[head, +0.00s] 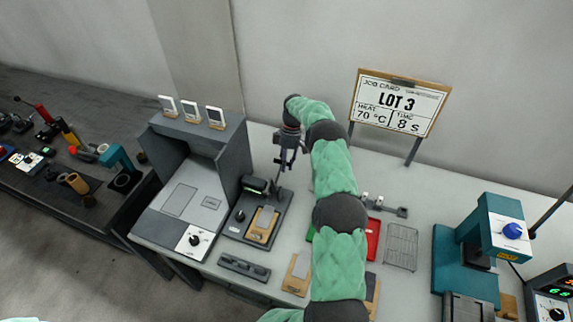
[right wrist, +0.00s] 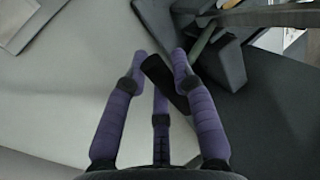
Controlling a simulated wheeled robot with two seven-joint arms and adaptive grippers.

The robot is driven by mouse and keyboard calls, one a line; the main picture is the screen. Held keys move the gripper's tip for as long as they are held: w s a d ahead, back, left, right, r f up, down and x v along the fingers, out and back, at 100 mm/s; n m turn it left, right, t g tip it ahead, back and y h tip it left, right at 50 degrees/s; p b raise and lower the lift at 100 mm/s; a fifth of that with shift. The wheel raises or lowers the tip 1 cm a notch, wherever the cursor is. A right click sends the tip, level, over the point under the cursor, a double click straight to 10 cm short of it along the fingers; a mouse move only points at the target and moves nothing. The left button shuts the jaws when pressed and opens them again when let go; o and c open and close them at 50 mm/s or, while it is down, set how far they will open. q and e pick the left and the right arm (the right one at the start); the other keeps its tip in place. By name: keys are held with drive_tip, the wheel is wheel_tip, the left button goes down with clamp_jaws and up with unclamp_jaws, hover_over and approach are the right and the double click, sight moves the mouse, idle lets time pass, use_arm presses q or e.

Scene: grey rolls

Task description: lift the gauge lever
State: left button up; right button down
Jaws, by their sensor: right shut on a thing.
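The gauge (head: 237,222) is a dark unit on the bench, left of my right arm. It has a small display (head: 255,184) at its back and a dark lever (head: 274,187) at its back right. My right gripper (head: 281,166) points down over the lever. In the right wrist view the purple fingers (right wrist: 158,68) are shut on a black bar, the gauge lever (right wrist: 158,72), whose end lies between them. A wooden block with a grey piece (head: 262,226) sits on the gauge. My left gripper is not in view.
A grey hooded machine (head: 215,160) stands close on the left of the gauge. A job card board (head: 398,104) stands at the back. A red tray (head: 373,238), a wire rack (head: 402,247) and a teal press (head: 458,262) are to the right. A dark block (head: 244,268) lies in front.

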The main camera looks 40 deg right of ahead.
drive_tip(key=shift+w+a+f, duration=0.2)
drive_tip(key=shift+a+f, duration=0.05)
drive_tip(key=shift+a, duration=0.2)
drive_tip(key=c, duration=1)
unclamp_jaws()
drive_tip(key=shift+r, duration=0.1)
drive_tip(key=v, duration=1.2)
drive_tip(key=shift+d, duration=0.35)
drive_tip(key=shift+s, duration=0.1)
